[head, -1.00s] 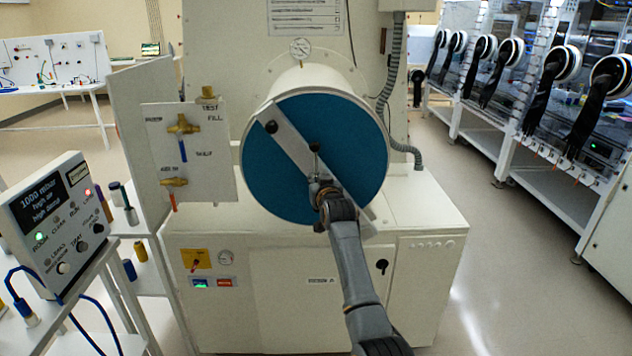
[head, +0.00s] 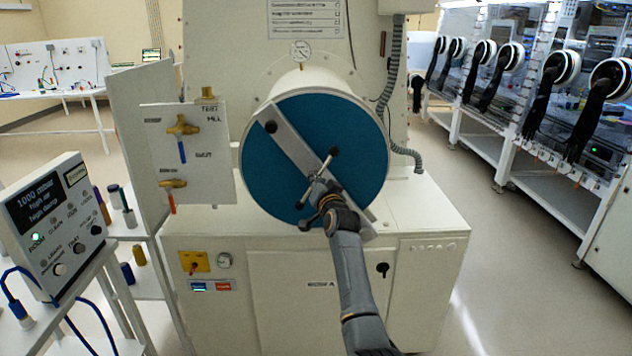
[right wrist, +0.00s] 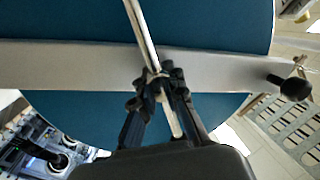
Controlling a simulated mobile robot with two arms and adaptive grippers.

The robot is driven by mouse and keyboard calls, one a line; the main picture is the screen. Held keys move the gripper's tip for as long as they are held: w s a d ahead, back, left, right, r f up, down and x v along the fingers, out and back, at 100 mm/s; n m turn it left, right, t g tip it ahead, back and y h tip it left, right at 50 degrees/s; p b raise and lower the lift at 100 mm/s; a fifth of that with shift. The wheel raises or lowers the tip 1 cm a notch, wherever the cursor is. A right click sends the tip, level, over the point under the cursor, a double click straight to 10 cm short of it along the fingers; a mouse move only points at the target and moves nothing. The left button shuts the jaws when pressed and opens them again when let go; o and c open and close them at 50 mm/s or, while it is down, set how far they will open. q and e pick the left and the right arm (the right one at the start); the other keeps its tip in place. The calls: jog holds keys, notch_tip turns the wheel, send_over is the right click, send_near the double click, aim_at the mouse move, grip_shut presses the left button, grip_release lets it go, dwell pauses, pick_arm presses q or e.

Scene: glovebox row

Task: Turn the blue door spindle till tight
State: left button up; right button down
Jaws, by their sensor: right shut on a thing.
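The round blue door (head: 275,180) closes the end of a cream cylinder, with a grey bar (head: 289,145) slanting across it from upper left to lower right. At the door's middle is the spindle's metal handle rod (head: 328,160), tilted with its upper end to the right and a ball end at lower left. My right gripper (head: 318,188) is shut on this rod. In the right wrist view the rod (right wrist: 143,35) passes between the fingertips (right wrist: 158,84), in front of the grey bar (right wrist: 70,65). The spindle's hub is mostly hidden. My left gripper is out of view.
A panel with brass valves (head: 183,126) stands left of the door. A control box (head: 50,225) and cabled stand are at the near left. Gloveboxes with black gloves (head: 545,100) line the right, with free floor (head: 500,260) between.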

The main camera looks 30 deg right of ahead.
jog(key=shift+a+f, duration=0.1)
jog(key=shift+f, duration=0.25)
jog(key=c, duration=1.4)
grip_release()
jog(key=shift+r, duration=0.2)
jog(key=v, duration=1.2)
jog(key=shift+f, duration=0.1)
